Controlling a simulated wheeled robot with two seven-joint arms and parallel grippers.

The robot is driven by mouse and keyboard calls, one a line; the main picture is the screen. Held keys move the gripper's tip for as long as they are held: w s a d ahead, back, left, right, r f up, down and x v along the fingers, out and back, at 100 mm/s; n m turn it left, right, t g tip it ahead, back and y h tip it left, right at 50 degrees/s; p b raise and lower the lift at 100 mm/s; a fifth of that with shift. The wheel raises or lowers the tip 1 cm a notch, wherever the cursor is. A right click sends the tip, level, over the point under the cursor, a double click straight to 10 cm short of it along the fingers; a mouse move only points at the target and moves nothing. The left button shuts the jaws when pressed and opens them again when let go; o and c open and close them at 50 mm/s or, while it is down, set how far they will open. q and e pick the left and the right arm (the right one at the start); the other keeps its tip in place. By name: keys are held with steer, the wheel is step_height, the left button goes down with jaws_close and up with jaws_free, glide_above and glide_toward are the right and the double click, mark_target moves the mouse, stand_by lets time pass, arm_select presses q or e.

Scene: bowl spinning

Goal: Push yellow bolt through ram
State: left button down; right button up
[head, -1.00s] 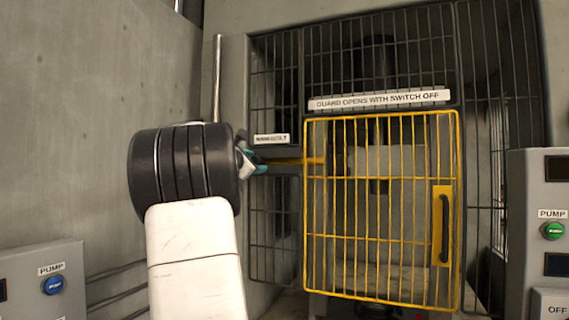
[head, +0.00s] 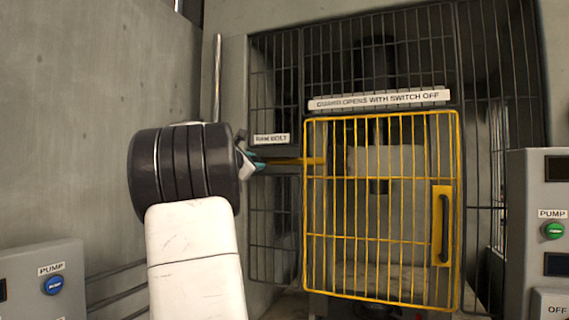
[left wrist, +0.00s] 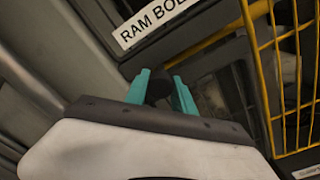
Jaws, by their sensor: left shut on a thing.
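The yellow bolt (head: 290,161) is a thin horizontal bar below the "RAM BOLT" label, reaching right to the yellow guard's left edge. It also shows in the left wrist view (left wrist: 212,43). My left gripper (head: 257,163) is at the bolt's left end. In the left wrist view its teal fingers (left wrist: 166,90) are shut on a dark round knob (left wrist: 158,84) in line with the bolt. The ram behind the guard is hard to make out. My right gripper is not in view.
The yellow mesh guard (head: 308,230) with a dark handle (head: 444,228) covers the opening and looks closed. Dark mesh panels (head: 275,85) surround it. Pump boxes stand at left (head: 25,290) and right (head: 530,230). A concrete wall is on the left.

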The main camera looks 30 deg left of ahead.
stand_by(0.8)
arm_select(q)
steer(key=w+d, duration=0.1)
steer(key=d, duration=0.8)
steer(key=c, duration=1.1)
jaws_free()
steer(key=shift+d, duration=0.1)
steer(key=shift+o, duration=0.2)
steer(key=s, duration=0.7)
steer(key=shift+s+d, duration=0.4)
steer(key=shift+d, duration=0.05)
